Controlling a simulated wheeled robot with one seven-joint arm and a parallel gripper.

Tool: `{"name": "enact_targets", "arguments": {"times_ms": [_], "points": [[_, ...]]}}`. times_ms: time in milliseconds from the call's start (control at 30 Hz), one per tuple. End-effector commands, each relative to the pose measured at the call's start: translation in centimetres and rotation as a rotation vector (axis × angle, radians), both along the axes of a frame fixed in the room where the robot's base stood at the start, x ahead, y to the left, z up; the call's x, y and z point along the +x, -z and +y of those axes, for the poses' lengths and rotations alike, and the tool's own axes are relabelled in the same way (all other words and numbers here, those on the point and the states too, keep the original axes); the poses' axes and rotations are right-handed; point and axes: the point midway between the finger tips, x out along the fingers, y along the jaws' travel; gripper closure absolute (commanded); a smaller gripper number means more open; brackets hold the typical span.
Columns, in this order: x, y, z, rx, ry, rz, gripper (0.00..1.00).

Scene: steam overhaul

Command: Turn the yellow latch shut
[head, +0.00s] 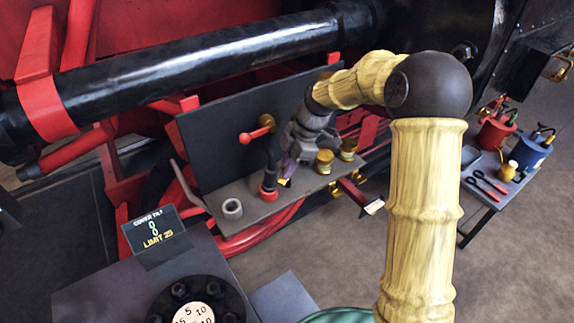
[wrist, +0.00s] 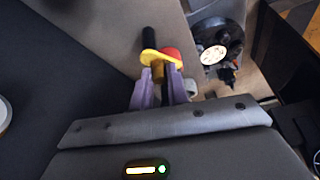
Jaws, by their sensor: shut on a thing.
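The yellow latch (wrist: 152,56) shows in the wrist view between and just beyond the tips of my purple fingers. My gripper (wrist: 163,82) is shut on it, with a finger on either side. A red part and a black post (wrist: 148,38) are right beside the latch. In the head view my gripper (head: 285,170) is low over the grey ledge, and only a small yellow bit of the latch (head: 285,182) shows below the fingers. A black post with a red base (head: 269,192) stands just left of it. My gripper hides most of the latch, so its angle is unclear.
A red-handled lever (head: 255,134) sticks out of the dark back plate. Brass caps (head: 325,161) stand right of my gripper, and a grey ring (head: 232,209) stands on the ledge at left. A sign (head: 154,229) reads cover tilt 0, limit 25. A tool table (head: 478,207) is at right.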

Motion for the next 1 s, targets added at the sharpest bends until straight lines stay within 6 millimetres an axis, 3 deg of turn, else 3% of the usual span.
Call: {"name": "enact_targets", "arguments": {"times_ms": [667,1000], "points": [[0.00,0.03,-0.02,0.000,0.033,-0.001,1.00],[0.00,0.28,0.10,-0.001,0.170,-0.004,1.00]]}}
